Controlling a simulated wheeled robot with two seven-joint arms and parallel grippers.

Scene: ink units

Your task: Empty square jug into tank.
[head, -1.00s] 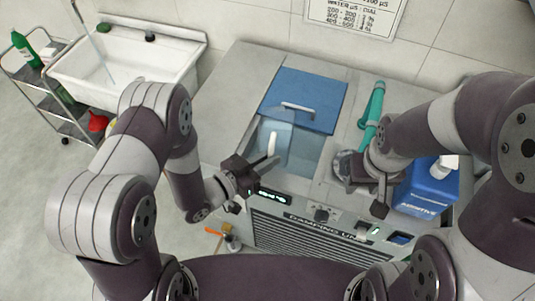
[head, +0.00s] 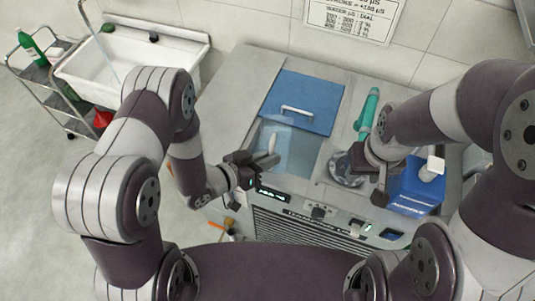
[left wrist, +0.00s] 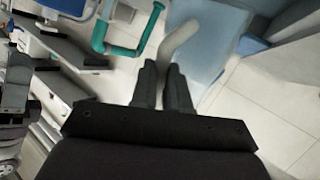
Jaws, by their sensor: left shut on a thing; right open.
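The square jug (head: 276,132), clear and bluish with a pale handle (head: 272,143), is over the open front part of the tank (head: 303,155). My left gripper (head: 248,168) is shut on the jug's handle. In the left wrist view its fingers (left wrist: 163,75) close on the pale curved handle (left wrist: 176,40), with the bluish jug wall (left wrist: 212,40) beyond. I cannot tell how much liquid is in the jug or its exact tilt. My right gripper (head: 368,178) is open, beside a round clear vessel (head: 345,168).
A blue lid (head: 303,103) with a handle lies behind the tank opening. A teal handle (head: 367,113) stands to its right. A blue additive container (head: 415,188) is close to my right gripper. A sink (head: 130,60) and a trolley (head: 45,80) stand at the left.

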